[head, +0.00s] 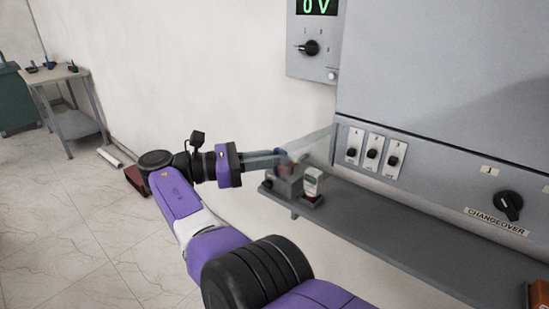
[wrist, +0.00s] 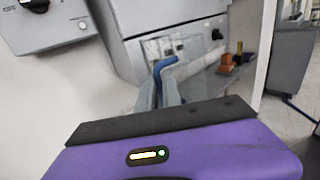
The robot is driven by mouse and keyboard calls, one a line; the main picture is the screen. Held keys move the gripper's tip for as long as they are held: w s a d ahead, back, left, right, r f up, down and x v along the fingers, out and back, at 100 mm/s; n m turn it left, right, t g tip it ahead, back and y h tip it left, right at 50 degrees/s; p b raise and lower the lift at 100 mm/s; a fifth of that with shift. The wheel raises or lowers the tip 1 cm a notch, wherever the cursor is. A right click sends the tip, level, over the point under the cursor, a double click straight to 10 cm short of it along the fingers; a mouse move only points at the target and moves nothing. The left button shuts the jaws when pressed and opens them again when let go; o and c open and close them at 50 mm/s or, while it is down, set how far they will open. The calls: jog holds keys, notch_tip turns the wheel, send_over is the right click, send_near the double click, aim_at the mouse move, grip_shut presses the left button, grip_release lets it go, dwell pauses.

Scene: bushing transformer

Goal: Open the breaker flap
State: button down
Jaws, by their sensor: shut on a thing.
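The breaker flap (head: 312,143) is a clear, faint sheet at the left end of the grey cabinet's lower strip. It stands out from the panel toward my gripper, and the breakers (head: 372,153) beside it are uncovered. My gripper (head: 282,158) is left of the cabinet, its fingers pointing right at the flap's outer end. In the wrist view a bent blue piece (wrist: 161,70), which looks like the flap's handle, lies between the fingers, and my gripper is shut on it. The exact contact is partly hidden by the fingers.
A grey shelf (head: 390,230) runs below the panel. A changeover knob (head: 509,205) is to the right. A meter box (head: 315,40) hangs above.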

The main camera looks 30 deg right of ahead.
jog(key=shift+a+f, duration=0.25)
jog(key=shift+f, duration=0.05)
jog(key=c, duration=1.5)
grip_release()
jog(key=shift+a, duration=0.1)
jog(key=shift+c, duration=0.2)
jog(key=shift+r, duration=0.1)
notch_tip(320, 180, up, 20)
